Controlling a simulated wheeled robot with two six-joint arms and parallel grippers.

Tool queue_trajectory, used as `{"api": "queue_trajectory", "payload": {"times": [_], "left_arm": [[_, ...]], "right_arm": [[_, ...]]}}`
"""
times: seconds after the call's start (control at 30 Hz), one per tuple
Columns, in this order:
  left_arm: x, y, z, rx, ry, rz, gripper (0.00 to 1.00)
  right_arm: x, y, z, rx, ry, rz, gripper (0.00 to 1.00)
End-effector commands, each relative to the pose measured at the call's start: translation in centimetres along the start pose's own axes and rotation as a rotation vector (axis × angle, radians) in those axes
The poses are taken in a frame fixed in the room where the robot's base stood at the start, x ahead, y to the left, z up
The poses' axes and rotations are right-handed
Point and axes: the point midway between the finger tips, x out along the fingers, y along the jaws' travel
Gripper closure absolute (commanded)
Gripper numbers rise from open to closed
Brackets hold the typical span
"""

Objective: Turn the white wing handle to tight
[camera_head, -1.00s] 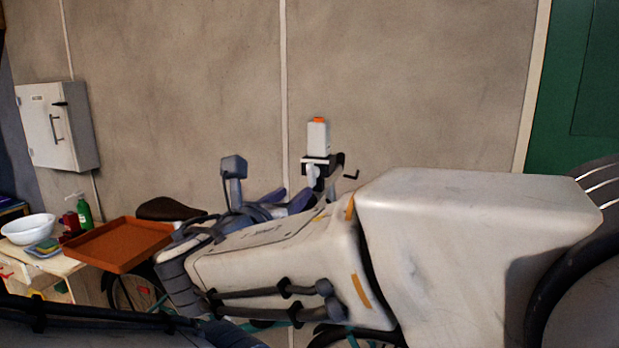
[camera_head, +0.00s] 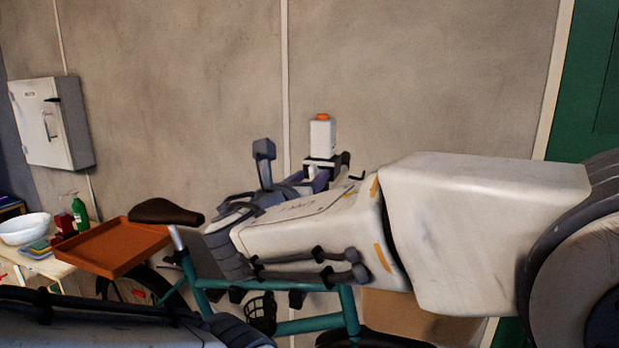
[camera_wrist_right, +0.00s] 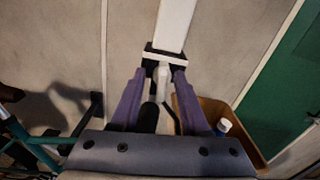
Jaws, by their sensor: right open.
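The white wing handle (camera_wrist_right: 159,80) shows in the right wrist view just below a black bracket (camera_wrist_right: 162,58) on a white post (camera_wrist_right: 176,22). My right gripper (camera_wrist_right: 160,76) is open, with one purple finger on each side of the handle. I cannot tell whether the fingers touch it. In the head view my right gripper (camera_head: 308,181) is at the foot of the white, orange-topped post (camera_head: 321,138), and the fingers and bracket hide most of the handle. My left arm crosses the bottom left of the head view, but its gripper is out of frame.
A green bicycle frame (camera_head: 285,327) stands behind my right arm, with an orange tray (camera_head: 117,248) at its left. A cardboard box (camera_wrist_right: 244,139) holds a blue-capped bottle (camera_wrist_right: 224,126).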

Motion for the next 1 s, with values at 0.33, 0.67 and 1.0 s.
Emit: {"api": "queue_trajectory", "payload": {"times": [0.33,0.67,1.0], "left_arm": [[0.0,0.0,0.0,0.000,0.000,0.000,0.13],[1.7,-0.1,0.1,0.000,0.000,0.000,0.13],[6.3,-0.5,0.3,0.000,0.000,0.000,0.13]], "right_arm": [[0.1,-0.3,0.0,0.001,0.001,-0.005,1.00],[0.0,-0.1,-0.4,0.081,-0.001,-0.004,1.00],[0.0,-0.1,-0.8,0.351,-0.001,-0.002,1.00]]}}
